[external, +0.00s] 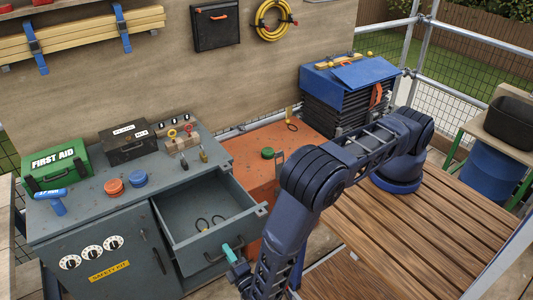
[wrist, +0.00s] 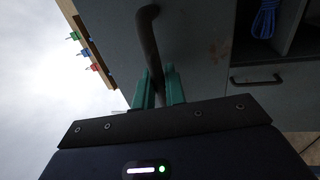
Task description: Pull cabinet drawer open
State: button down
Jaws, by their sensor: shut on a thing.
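The grey cabinet (external: 70,235) stands at the left in the external view. My gripper (external: 231,254), with teal fingers, is at the handle (external: 213,255) on the drawer front. In the wrist view my gripper (wrist: 160,88) has its two fingers on either side of the dark bar handle (wrist: 148,38), shut on it. The far end of the handle bends into the grey front panel (wrist: 195,50).
A green first aid box (external: 57,166), a black box (external: 127,143) and orange and blue round items sit on the cabinet top. The wrist view shows a second handle (wrist: 256,81) and coiled blue rope (wrist: 264,18). A wooden slatted platform (external: 425,230) lies at right.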

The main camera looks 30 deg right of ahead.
jog(key=shift+s, duration=0.7)
jog(key=c, duration=1.5)
grip_release()
jog(key=shift+c, duration=0.2)
jog(key=shift+s, duration=0.1)
jog(key=s+f, duration=0.2)
jog(key=s, duration=0.8)
jog(key=shift+s, duration=0.2)
